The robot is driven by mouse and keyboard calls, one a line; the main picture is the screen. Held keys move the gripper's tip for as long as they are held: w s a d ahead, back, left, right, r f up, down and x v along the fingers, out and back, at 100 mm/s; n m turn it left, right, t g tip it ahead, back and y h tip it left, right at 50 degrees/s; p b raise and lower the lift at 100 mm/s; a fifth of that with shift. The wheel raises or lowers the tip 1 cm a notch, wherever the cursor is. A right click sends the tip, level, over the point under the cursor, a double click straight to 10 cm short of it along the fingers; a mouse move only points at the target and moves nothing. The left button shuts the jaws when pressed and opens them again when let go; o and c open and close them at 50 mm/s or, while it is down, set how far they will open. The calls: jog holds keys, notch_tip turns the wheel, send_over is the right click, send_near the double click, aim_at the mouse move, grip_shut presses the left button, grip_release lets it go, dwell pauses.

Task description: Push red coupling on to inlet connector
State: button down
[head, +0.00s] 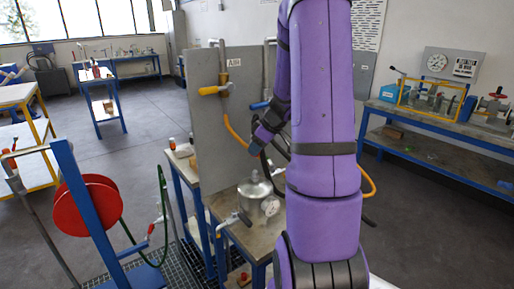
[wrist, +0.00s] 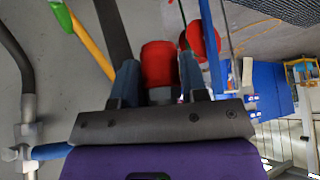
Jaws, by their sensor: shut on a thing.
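The red coupling (wrist: 159,62) sits between the two fingers of my gripper (wrist: 160,78) in the wrist view. My gripper is shut on it. In the head view my gripper (head: 258,148) is in front of the grey panel, above the vessel; the coupling cannot be made out there. The silver lidded vessel (head: 254,188) stands on the bench below, with a round gauge (head: 270,206) at its right and a dark-handled valve (head: 234,219) at its left. I cannot tell which fitting is the inlet connector. My arm hides the space right of the vessel.
The grey upright panel (head: 208,130) carries a yellow-handled valve (head: 214,90) with a yellow hose (head: 236,132). Dark hoses hang near my gripper. A red reel (head: 90,207) on a blue stand is at the left front. Open floor (head: 150,130) lies behind it.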

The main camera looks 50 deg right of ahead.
aim_at(256, 171)
jog(key=shift+f, duration=2.7)
jog(key=shift+f, duration=1.8)
jog(key=c, duration=0.6)
grip_release()
jog(key=shift+o, duration=0.2)
